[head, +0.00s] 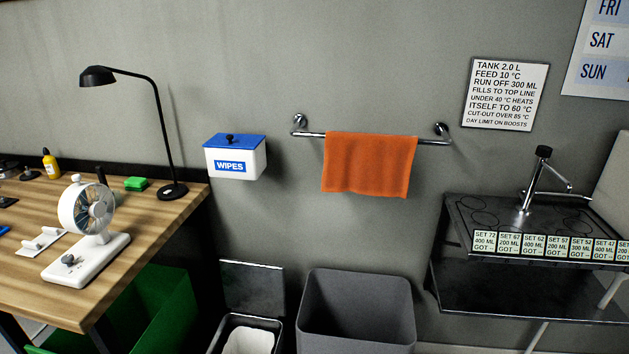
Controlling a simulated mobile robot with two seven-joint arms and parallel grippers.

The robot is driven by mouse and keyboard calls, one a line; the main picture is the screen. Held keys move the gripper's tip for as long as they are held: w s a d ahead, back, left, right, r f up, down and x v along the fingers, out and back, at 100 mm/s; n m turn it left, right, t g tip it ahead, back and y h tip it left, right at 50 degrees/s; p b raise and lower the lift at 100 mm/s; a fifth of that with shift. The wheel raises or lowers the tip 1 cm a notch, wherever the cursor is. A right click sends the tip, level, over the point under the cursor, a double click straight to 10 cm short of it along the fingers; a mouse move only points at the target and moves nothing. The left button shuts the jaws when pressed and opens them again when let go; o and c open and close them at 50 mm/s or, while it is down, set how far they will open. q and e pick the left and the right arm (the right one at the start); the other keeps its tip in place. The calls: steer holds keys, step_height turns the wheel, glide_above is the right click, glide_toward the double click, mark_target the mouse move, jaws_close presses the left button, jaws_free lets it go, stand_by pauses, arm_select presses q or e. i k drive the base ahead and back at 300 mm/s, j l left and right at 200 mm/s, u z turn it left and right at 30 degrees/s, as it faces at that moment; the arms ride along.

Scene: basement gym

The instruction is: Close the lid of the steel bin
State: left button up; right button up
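The steel bin (277,325) stands on the floor at the bottom of the head view, between the green bin and the grey bin. Its lid (252,289) is open and stands upright at the back, near the wall. A white liner or white content (248,342) shows inside the bin. The bin's lower part is cut off by the picture's bottom edge. Neither of my grippers is in view.
A grey open bin (357,312) stands right of the steel bin. A green bin (160,312) is at the left, under the wooden table (150,222). A metal shelf unit (520,285) is at the right. An orange towel (369,165) and wipes box (236,157) hang above.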

mark_target(249, 286)
steer(key=u, duration=0.75)
steer(key=i+u, duration=0.25)
steer(key=i, duration=0.15)
steer(key=i+l+u, duration=0.25)
steer(key=i, duration=0.2)
steer(key=i+l+u, duration=0.25)
steer(key=i, duration=0.15)
steer(key=j, duration=0.1)
